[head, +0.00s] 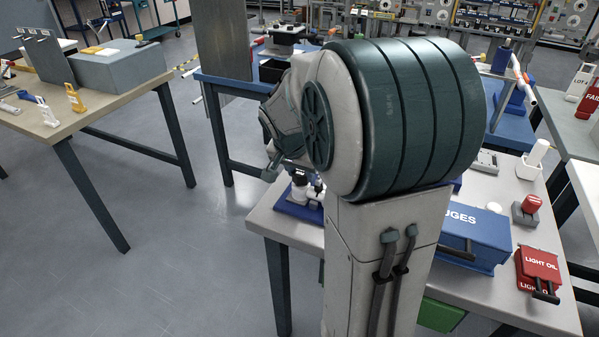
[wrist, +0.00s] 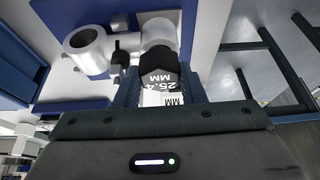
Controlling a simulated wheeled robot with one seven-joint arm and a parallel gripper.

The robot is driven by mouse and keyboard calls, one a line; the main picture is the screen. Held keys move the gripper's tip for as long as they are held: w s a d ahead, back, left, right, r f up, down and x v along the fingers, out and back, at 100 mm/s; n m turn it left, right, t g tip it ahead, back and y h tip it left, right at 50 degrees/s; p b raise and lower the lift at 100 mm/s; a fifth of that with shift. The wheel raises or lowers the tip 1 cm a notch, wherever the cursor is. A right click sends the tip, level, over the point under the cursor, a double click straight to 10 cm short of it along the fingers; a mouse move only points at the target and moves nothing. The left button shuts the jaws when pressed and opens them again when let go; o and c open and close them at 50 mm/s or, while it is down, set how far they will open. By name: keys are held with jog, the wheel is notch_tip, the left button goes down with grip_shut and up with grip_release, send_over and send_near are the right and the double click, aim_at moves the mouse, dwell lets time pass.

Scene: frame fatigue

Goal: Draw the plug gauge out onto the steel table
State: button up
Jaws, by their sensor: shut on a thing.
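The plug gauge (wrist: 160,72) shows in the wrist view as a dark handle marked 25.4 MM. My gripper (wrist: 158,82) is shut on this handle, with one finger on each side. A pale round part (wrist: 158,30) sits directly beyond the handle; I cannot tell how far the gauge is inside it. A hollow pale cylinder (wrist: 86,48) stands to its left on a blue base (wrist: 75,18).
A blue GAUGES box (head: 485,243), a red LIGHT OIL box (head: 540,268) and a red button (head: 531,203) stand on the table's right side. A wooden-topped bench (head: 100,105) is at left. Open floor (head: 150,240) lies between.

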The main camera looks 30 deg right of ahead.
aim_at(300, 173)
jog(key=shift+r+p, duration=1.15)
jog(key=shift+r, duration=0.9)
jog(key=shift+r+p, duration=1.15)
jog(key=shift+r, duration=0.85)
